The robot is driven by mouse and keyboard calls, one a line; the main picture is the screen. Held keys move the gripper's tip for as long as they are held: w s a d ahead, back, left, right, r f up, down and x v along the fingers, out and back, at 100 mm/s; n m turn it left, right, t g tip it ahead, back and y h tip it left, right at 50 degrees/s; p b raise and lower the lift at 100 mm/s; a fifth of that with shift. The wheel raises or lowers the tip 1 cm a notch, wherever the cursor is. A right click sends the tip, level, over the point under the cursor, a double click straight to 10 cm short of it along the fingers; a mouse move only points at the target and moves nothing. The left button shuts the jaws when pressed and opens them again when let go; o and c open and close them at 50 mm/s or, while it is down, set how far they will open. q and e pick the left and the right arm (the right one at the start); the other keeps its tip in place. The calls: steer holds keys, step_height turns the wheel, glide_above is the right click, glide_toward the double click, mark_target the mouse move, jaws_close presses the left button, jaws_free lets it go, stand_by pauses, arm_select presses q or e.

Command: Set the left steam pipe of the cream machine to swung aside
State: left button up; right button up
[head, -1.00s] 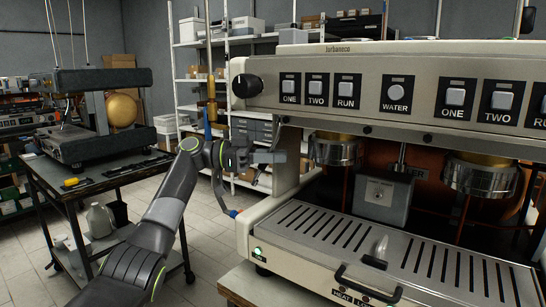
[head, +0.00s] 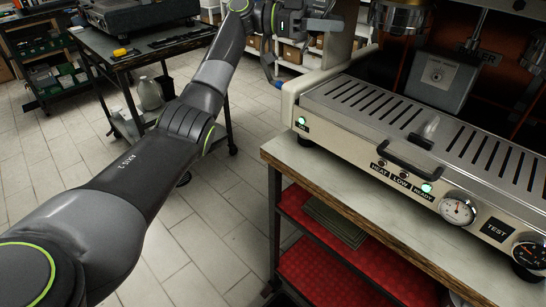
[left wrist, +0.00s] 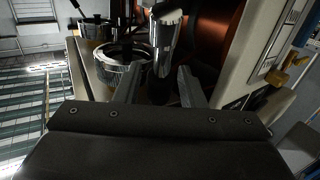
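The cream machine (head: 291,100) stands on a bench at the right of the head view, its upper part cut off. A short piece with a blue end (head: 277,84) shows at its left front corner, below my left gripper (head: 322,24). It looks like the lower end of the left steam pipe; the rest of the pipe is hidden or out of frame. My left gripper is beside the machine's left side, above the drip tray's level. In the left wrist view its fingers (left wrist: 158,90) are apart, with a chrome cylinder (left wrist: 165,45) beyond them. My right gripper is out of view.
The slotted drip tray (head: 345,98) has a black handle (head: 402,158) in front. A chrome ring-shaped group (left wrist: 120,72) shows in the left wrist view. A dark cart (head: 150,58) stands at the left. Open tiled floor (head: 210,215) lies between cart and bench.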

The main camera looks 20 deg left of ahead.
arm_select(q)
steer(key=shift+n+t, duration=0.3)
steer(key=shift+t, duration=0.2)
